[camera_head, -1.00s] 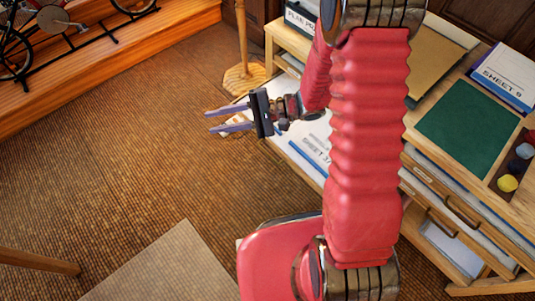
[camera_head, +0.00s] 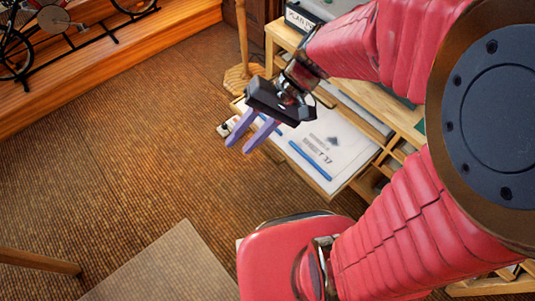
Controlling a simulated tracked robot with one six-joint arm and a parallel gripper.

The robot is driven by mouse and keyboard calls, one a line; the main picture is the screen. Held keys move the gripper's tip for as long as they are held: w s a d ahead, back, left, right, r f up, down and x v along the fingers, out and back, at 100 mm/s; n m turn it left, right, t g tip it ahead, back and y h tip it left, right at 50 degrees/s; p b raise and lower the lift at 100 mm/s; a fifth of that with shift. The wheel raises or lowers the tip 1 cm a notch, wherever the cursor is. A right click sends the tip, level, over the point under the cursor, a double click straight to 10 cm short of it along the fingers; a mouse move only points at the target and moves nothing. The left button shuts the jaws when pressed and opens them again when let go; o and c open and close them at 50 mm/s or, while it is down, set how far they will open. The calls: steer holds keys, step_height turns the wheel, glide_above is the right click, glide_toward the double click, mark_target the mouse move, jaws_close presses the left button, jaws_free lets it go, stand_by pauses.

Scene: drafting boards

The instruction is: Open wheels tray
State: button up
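A pulled-out tray (camera_head: 318,188) of the wooden plan cabinet holds a white sheet (camera_head: 338,150) marked "SHEET 37" and a thin blue strip (camera_head: 310,160). I cannot read a "wheels" label on any tray. My gripper (camera_head: 240,142) has two pale violet fingers, apart and empty, pointing down and to the left at the left end of this tray. Whether they touch it I cannot tell. A small pale object (camera_head: 224,129) shows beside the left finger. My arm hides most of the cabinet and its other trays.
A wooden stand (camera_head: 242,76) is behind my gripper. A box labelled "PLAN PR..." (camera_head: 300,17) sits on the cabinet's far end. A wooden platform with a bicycle (camera_head: 15,50) is at the upper left. The brown floor (camera_head: 130,150) at left is open.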

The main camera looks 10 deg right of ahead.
steer(key=s+d+r+n+t+h, duration=0.1)
steer(key=s+d+r+t+h, duration=0.2)
steer(key=d+r+t+h, duration=0.4)
steer(key=d+r, duration=0.2)
steer(key=d, duration=0.4)
steer(key=shift+d+r+n+h, duration=0.25)
steer(key=shift+r+n+h, duration=0.05)
steer(key=shift+h, duration=0.1)
steer(key=shift+s, duration=0.15)
steer(key=shift+a, duration=0.15)
